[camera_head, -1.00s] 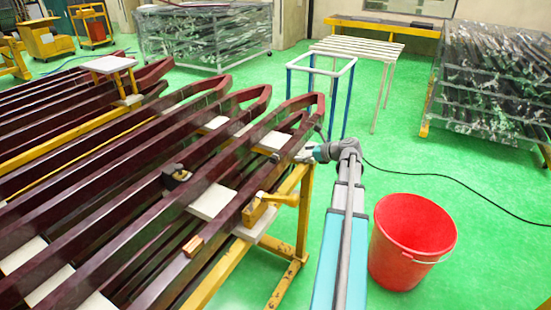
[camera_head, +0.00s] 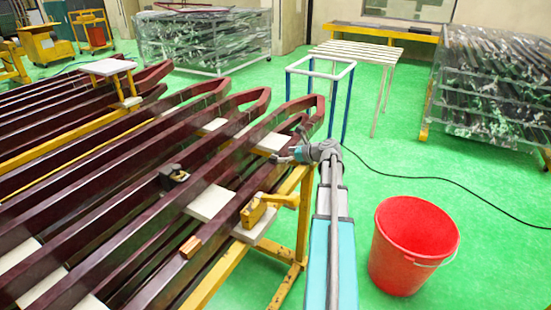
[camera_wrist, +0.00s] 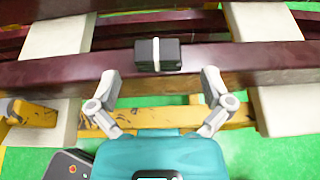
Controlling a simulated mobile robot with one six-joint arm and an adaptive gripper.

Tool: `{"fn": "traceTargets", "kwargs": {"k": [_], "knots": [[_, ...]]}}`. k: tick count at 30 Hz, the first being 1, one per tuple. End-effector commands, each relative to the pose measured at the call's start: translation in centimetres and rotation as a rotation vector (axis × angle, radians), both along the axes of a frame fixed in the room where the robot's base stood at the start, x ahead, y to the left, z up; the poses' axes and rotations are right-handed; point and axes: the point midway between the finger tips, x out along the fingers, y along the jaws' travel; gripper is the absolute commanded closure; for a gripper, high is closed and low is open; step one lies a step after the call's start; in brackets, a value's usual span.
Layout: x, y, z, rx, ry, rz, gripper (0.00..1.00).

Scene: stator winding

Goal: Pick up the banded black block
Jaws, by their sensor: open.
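The banded black block (camera_wrist: 145,56) sits on a dark maroon bar (camera_wrist: 230,57) in the wrist view, a white band around its middle. My gripper (camera_wrist: 161,76) is open and empty. Its two fingers stand wide apart, one to each side of the block in the picture, with their tips just below it and not touching it. In the head view my arm reaches out to the bars' far right end; the gripper there is small and partly hidden by the wrist, and I cannot make out the banded block clearly.
A black object (camera_head: 173,177) sits farther in. White spacers (camera_head: 211,202) lie between bars. A red bucket (camera_head: 410,245) stands on open green floor at right.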

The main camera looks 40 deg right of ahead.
Motion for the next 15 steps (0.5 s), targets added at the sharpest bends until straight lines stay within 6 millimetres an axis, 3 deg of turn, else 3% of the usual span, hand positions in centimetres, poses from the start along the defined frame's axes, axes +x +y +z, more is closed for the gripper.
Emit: {"fn": "traceTargets", "kwargs": {"k": [15], "knots": [[4.0,1.6,-2.2,0.001,0.000,0.002,0.00]]}}
